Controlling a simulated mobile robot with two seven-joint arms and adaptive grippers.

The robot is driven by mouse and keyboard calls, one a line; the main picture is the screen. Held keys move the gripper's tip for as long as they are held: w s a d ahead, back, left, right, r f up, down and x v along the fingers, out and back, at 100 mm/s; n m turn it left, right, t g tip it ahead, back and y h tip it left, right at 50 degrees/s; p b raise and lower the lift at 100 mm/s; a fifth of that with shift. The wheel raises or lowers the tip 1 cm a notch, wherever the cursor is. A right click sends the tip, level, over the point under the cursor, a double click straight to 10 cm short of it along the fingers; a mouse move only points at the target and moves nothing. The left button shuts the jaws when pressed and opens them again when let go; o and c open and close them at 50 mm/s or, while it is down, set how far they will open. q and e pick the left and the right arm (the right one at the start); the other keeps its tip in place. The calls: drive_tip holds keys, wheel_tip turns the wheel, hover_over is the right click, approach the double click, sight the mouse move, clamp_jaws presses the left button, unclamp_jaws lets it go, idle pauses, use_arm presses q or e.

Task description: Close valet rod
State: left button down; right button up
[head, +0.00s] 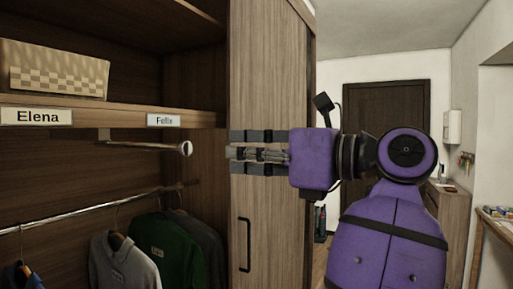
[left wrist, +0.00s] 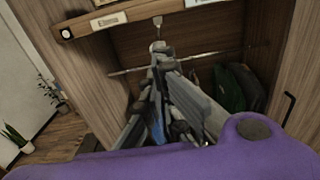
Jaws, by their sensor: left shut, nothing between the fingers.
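The valet rod (head: 145,146) is a thin metal rod with a round pale end knob (head: 186,149). It hangs under the shelf inside the open wardrobe and sticks out from its mount. My left gripper (head: 232,152) is shut and empty, pointing left, with its tips a short gap to the right of the knob in the head view. In the left wrist view the gripper fingers (left wrist: 158,62) reach towards the rod (left wrist: 157,22) under the shelf edge. Whether they touch it is not clear there. My right gripper is not in view.
A shelf (head: 130,116) labelled Elena and Felix holds a beige box (head: 55,70). Below, a clothes rail (head: 90,208) carries jackets (head: 130,255). A wooden wardrobe door panel (head: 268,225) with a black handle stands behind my gripper. A dark door (head: 385,105) is farther back.

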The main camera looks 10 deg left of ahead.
sight(190, 149)
use_arm(q)
drive_tip(key=p+x, duration=0.1)
drive_tip(key=x, duration=0.6)
drive_tip(key=shift+a+r, duration=0.1)
drive_tip(key=shift+a, duration=0.25)
drive_tip(key=shift+w+a+p, duration=0.2)
drive_tip(key=shift+a+p, duration=0.1)
drive_tip(key=shift+a, duration=0.1)
drive_tip(key=shift+w, duration=0.15)
